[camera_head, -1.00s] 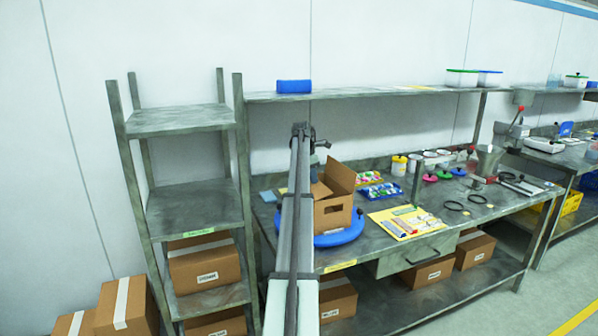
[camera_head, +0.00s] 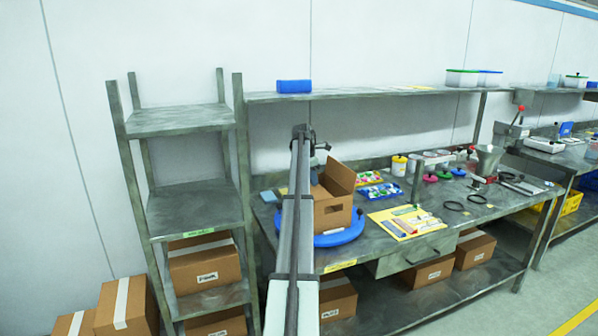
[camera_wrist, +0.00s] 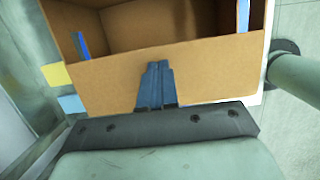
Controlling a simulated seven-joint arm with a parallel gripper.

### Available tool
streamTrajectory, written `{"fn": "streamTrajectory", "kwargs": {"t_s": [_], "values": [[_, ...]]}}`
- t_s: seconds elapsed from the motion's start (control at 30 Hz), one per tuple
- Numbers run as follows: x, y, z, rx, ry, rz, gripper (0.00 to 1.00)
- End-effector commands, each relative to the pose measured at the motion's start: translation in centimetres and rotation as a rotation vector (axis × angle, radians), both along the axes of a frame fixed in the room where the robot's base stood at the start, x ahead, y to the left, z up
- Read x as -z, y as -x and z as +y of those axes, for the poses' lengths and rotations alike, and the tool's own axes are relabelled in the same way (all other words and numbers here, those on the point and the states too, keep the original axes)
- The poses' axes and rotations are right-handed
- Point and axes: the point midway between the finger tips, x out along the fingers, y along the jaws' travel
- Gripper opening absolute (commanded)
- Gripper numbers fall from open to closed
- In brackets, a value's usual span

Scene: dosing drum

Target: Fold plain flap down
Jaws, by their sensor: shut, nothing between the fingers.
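An open brown cardboard box (camera_head: 332,216) stands on a blue round base on the bench in the head view. One flap (camera_head: 341,177) stands up at its far right side. In the wrist view a plain brown panel (camera_wrist: 110,82) of the box crosses the picture, with the open inside behind it. My gripper (camera_wrist: 155,68) is shut and empty, its fingertips over this panel; I cannot tell whether they touch it. In the head view my gripper (camera_head: 318,158) is at the box's upper left, and my arm hides the box's left side.
The blue round base (camera_head: 340,238) reaches past the box. A yellow tray (camera_head: 406,222) and a colourful parts tray (camera_head: 380,190) lie to the right. A grey shelf rack (camera_head: 190,208) stands left. A blue block (camera_head: 294,86) rests on the overhead shelf.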

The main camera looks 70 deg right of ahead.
Motion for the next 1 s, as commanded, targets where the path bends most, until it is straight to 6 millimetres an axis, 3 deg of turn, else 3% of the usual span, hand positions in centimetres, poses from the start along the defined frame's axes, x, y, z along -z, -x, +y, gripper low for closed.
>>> {"fn": "streamTrajectory", "kwargs": {"t_s": [1.0], "values": [[-7.6,0.0,-0.1,0.000,0.000,0.000,0.00]]}}
